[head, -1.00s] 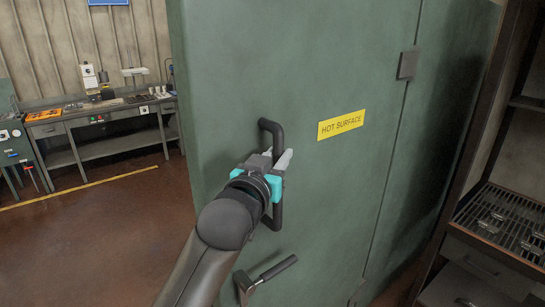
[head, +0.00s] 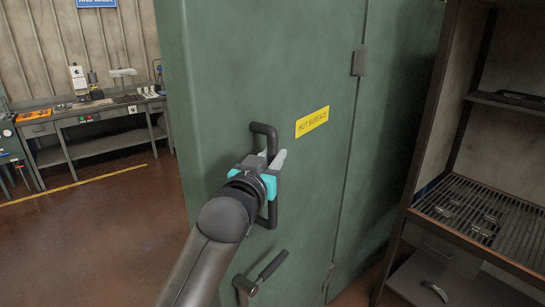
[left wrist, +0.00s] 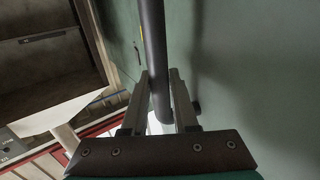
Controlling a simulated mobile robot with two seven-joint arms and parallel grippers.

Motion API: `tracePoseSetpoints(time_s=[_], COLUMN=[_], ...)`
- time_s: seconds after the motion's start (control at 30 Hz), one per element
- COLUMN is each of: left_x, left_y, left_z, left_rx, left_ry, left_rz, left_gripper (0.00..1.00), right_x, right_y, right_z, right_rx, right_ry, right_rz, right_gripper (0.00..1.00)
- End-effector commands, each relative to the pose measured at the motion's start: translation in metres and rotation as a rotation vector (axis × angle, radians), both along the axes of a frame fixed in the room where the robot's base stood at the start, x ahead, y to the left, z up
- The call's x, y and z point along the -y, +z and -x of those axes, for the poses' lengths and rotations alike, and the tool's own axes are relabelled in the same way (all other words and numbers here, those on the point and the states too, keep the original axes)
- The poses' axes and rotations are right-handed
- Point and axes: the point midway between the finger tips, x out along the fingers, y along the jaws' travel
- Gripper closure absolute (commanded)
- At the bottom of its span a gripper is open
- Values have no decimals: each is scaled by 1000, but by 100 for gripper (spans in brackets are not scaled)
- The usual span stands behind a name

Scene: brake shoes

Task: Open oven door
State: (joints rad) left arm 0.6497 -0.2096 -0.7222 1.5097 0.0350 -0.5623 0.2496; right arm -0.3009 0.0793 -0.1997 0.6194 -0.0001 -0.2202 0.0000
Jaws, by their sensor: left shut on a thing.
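The oven door (head: 240,90) is a tall green panel with a yellow "HOT SURFACE" label (head: 312,121). A dark upright bar handle (head: 272,205) stands out from it, and it also shows in the left wrist view (left wrist: 153,50). My left gripper (head: 268,165) is shut on this handle, with the bar between its two fingers (left wrist: 160,100). A separate dark lever (head: 272,265) sits lower on the door. A hinge (head: 358,62) shows on the seam to the right. I cannot tell how wide the door stands open. My right gripper is not in view.
A dark rack (head: 505,255) with a wire shelf (head: 520,225) holding several metal parts (head: 484,226) stands close at the right. A workbench (head: 95,150) stands at the back left. The brown floor (head: 90,235) at the left is clear.

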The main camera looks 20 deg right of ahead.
Motion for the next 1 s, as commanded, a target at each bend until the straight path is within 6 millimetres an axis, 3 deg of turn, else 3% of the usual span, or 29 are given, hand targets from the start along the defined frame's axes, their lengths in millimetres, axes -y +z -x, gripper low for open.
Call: tracePoseSetpoints(time_s=[0.37, 0.4, 0.63, 1.0], left_x=[1, 1, 1, -2], left_y=[4, 4, 2, 1], left_z=[1, 1, 0, 2], left_rx=[7, 7, 4, 2], left_ry=[-3, -3, -1, 0], left_rz=[6, 6, 3, 2], left_gripper=[100, 71, 45, 43], right_x=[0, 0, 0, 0], right_y=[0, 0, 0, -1], right_z=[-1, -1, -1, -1], right_rx=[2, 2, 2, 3], right_ry=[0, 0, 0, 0], right_rz=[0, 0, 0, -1], right_gripper=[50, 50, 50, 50])
